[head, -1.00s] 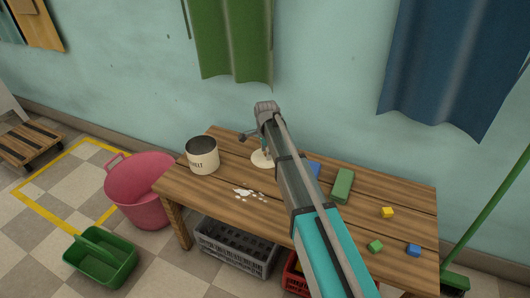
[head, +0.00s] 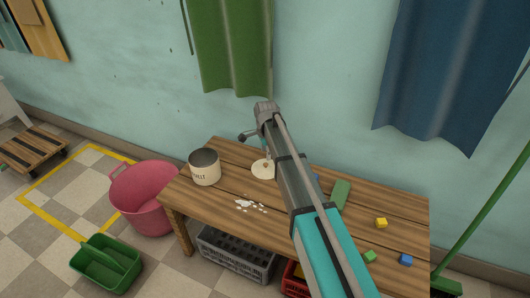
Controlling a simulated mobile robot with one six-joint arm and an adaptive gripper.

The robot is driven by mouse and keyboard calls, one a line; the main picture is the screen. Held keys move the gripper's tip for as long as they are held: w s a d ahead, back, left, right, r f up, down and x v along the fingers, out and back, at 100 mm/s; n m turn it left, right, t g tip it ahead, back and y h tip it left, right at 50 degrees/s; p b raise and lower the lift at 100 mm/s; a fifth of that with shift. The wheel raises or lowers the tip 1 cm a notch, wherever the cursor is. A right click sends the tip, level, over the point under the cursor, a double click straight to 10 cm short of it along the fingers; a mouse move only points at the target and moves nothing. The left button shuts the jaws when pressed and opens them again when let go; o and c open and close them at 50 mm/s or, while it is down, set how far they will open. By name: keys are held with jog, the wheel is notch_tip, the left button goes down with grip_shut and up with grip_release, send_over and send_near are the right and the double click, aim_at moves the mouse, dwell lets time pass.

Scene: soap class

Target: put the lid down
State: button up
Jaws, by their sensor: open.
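The lid (head: 258,172) is a round cream disc. It appears to lie flat on the wooden table, right of the pot, with its right part hidden behind my arm. The pot (head: 205,174) is a cream can with dark lettering, upright and open at the top, at the table's left end. My gripper (head: 267,152) points down just above the lid, mostly hidden behind my arm. It is open; any contact with the lid is too small to tell.
White spilled bits (head: 250,204) lie on the table (head: 215,215) in front of the lid. A pink tub (head: 143,200) stands left.

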aim_at(266, 164)
notch_tip(266, 164, up, 6)
jog(key=p, duration=0.5)
jog(key=shift+p, duration=0.3)
jog(key=shift+r, duration=0.15)
jog(key=shift+s+d, duration=0.1)
dwell(0.4)
jog(key=s+d+n, duration=1.3)
jog(key=s+d, duration=0.9)
jog(key=s, duration=0.3)
jog(key=shift+s+d, duration=0.2)
jog(key=shift+s, duration=0.2)
notch_tip(266, 164, up, 30)
jog(key=p, duration=3)
